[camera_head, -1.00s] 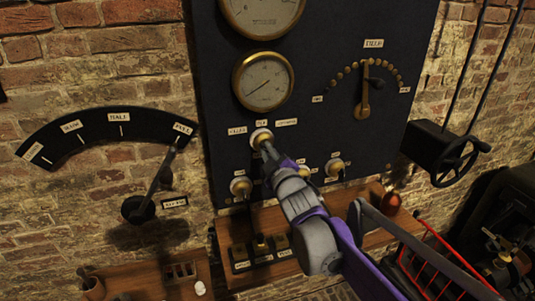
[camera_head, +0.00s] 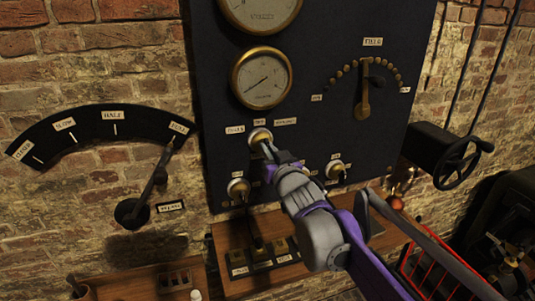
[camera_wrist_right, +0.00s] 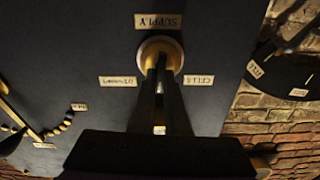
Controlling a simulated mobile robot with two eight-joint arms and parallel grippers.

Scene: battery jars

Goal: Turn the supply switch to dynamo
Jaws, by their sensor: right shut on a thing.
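The supply switch (camera_head: 260,136) is a round, pale-rimmed brass fitting on the dark panel, below the lower gauge. It also shows in the right wrist view (camera_wrist_right: 159,45), which is upside down. My right gripper (camera_head: 268,149) is shut on the switch handle. In the right wrist view its dark fingers (camera_wrist_right: 160,72) cover most of the handle, so I cannot tell which way it points. The dynamo label (camera_head: 285,121) is right of the switch and the cells label (camera_head: 235,130) is left of it. My left gripper is not in view.
Brass fittings sit below the switch at left (camera_head: 238,188) and right (camera_head: 335,169). A lever dial (camera_head: 112,118) is on the brick wall at left. A brass arm over studs (camera_head: 364,103) and a handwheel (camera_head: 459,163) are at right. A wooden shelf (camera_head: 232,238) lies below.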

